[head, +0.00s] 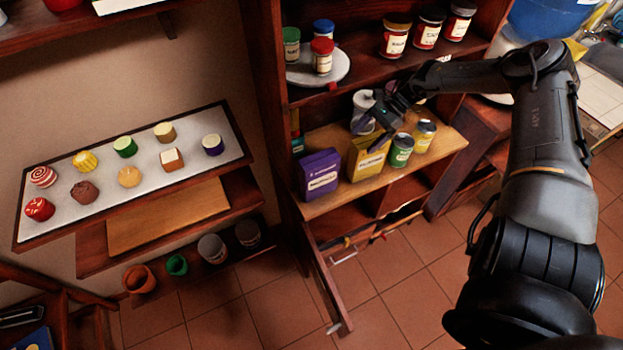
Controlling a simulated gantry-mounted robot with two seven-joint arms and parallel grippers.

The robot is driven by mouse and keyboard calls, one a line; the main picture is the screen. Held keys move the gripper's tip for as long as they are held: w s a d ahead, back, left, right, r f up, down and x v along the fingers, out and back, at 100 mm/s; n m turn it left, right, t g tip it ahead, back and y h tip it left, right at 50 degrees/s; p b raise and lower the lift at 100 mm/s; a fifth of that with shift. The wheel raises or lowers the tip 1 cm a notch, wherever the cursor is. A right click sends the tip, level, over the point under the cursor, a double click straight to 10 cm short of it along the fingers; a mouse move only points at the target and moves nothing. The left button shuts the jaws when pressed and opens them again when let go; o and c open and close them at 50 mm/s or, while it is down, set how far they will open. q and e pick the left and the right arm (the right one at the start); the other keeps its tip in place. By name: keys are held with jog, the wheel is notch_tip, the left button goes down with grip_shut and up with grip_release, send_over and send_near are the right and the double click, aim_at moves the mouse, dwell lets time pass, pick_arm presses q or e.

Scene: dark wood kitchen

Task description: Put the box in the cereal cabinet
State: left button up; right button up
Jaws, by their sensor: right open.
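A purple box (320,175) stands upright on the wooden shelf of the cabinet (431,163). A yellow box (368,156) stands upright just to its right, on the same shelf. My right gripper (374,122) is open, above and behind the yellow box, close to its top edge. I cannot tell whether it touches the box. The arm comes in from the right. My left gripper is not in view.
A white container (363,108) is behind the gripper. Jars (396,36) and a round white turntable (329,70) fill the shelf above. A tray of sweets (145,150) is at left.

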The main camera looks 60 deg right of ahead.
aim_at(330, 155)
jog(key=w+a, duration=0.2)
jog(key=a, duration=0.1)
jog(key=w+a, duration=0.1)
jog(key=a, duration=0.2)
jog(key=w+a, duration=0.2)
jog(key=a, duration=0.1)
jog(key=shift+w+a, duration=0.25)
jog(key=shift+w, duration=0.05)
jog(key=b+x, duration=0.3)
jog(key=shift+a+f+b, duration=0.15)
jog(key=shift+f+b, duration=0.25)
jog(key=shift+f, duration=0.05)
jog(key=shift+w+a+f+b, duration=0.3)
jog(key=shift+w+a+b, duration=0.15)
jog(key=shift+b, duration=0.1)
jog(key=c, duration=1)
jog(key=shift+r, duration=0.1)
grip_shut()
